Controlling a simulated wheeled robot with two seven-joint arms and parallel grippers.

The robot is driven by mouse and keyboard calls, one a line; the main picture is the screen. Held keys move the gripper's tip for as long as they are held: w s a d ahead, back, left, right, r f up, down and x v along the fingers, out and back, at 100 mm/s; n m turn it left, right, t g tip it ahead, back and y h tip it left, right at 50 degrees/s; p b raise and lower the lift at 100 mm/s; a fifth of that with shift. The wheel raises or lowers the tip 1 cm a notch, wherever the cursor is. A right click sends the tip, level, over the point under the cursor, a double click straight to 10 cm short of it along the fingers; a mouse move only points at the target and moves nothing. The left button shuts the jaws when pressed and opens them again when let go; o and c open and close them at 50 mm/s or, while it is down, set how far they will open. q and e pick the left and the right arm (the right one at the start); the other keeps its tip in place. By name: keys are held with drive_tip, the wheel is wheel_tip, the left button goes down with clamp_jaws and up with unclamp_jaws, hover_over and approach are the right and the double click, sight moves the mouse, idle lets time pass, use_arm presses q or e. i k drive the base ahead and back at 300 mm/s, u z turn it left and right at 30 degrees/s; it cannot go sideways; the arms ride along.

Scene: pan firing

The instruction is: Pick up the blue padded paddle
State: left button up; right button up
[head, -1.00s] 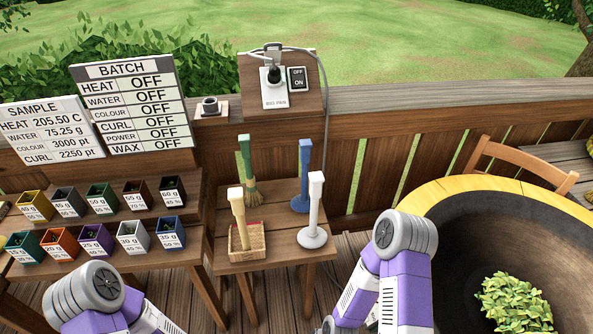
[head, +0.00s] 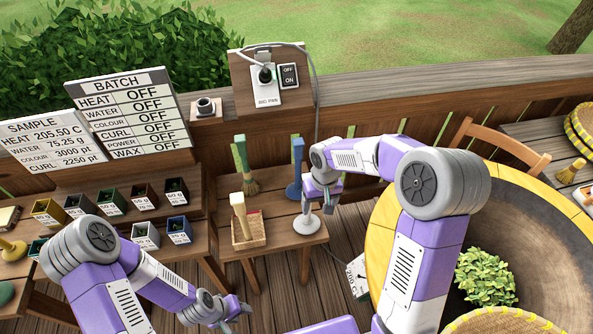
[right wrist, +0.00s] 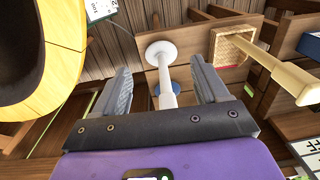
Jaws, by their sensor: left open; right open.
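The blue padded paddle (head: 297,158) stands upright on its round blue base on the small wooden side table, behind a white tool (head: 306,223). My right gripper (head: 318,203) is open at the white tool, in front of the blue paddle, and hides part of both. In the right wrist view, the open fingers (right wrist: 160,72) lie either side of the white tool (right wrist: 166,78). Part of the blue base (right wrist: 178,87) shows behind it; the blue handle is hidden there. My left gripper (head: 236,311) is open and empty, low in the head view, away from the paddle.
A green-handled brush (head: 244,165) and a wooden-handled tool in a wicker basket (head: 247,238) stand left of the paddle on the same table. The large pan (head: 390,215) is at right. Colour bins (head: 178,230) stand at left.

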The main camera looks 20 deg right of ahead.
sight(294, 191)
drive_tip(key=i, duration=0.9)
